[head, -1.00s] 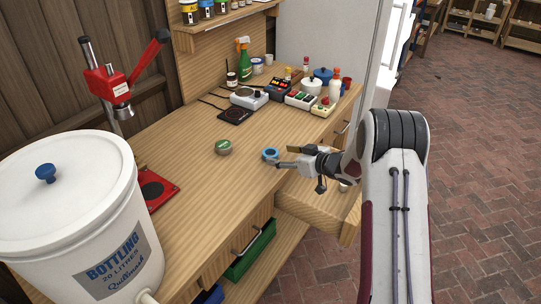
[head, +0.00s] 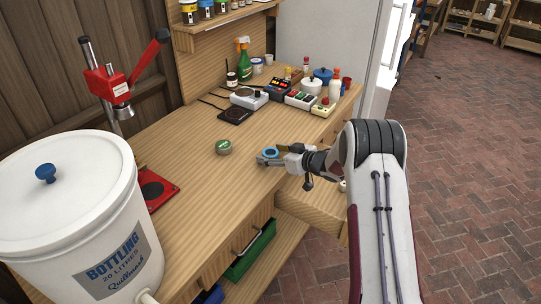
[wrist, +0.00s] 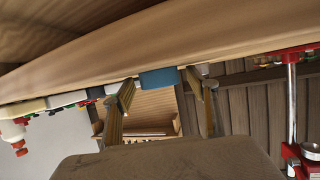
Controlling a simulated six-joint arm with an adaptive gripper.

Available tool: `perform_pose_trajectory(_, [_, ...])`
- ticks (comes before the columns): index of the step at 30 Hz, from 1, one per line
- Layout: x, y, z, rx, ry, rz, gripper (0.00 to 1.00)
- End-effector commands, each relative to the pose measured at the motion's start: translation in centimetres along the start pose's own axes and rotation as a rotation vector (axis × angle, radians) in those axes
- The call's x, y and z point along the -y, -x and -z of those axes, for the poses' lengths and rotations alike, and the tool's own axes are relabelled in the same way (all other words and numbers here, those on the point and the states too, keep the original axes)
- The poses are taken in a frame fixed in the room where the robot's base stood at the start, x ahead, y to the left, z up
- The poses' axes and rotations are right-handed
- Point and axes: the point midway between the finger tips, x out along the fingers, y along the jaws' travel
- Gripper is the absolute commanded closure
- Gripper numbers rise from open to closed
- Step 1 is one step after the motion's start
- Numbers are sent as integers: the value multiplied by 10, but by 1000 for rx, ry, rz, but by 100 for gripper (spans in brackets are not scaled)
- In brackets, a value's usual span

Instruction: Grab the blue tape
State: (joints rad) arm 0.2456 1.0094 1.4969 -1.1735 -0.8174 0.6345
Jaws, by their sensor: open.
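The blue tape (head: 269,153) is a small blue ring lying on the wooden workbench (head: 190,175) in the head view. My gripper (head: 270,155) is open, low at the bench top, with its fingers on either side of the tape. In the wrist view the tape (wrist: 159,78) shows as a blue band edge-on, between and beyond the two fingertips of my gripper (wrist: 160,82). I cannot tell whether either finger touches it.
A green tape roll (head: 223,147) lies just left of the blue tape. A white bottling bucket (head: 70,220) fills the front left. An open drawer (head: 315,205) is below my gripper.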

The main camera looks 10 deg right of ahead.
Motion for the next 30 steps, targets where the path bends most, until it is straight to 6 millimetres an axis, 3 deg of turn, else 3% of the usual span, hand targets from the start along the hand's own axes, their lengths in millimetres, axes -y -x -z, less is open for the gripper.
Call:
perform_pose_trajectory(4, [0,0,0,0,0,0,42])
perform_pose_trajectory(9, [0,0,0,0,0,0,80])
perform_pose_trajectory(22, [0,1,3,-1,1,0,80])
perform_pose_trajectory(30, [0,9,21,-1,3,-1,80])
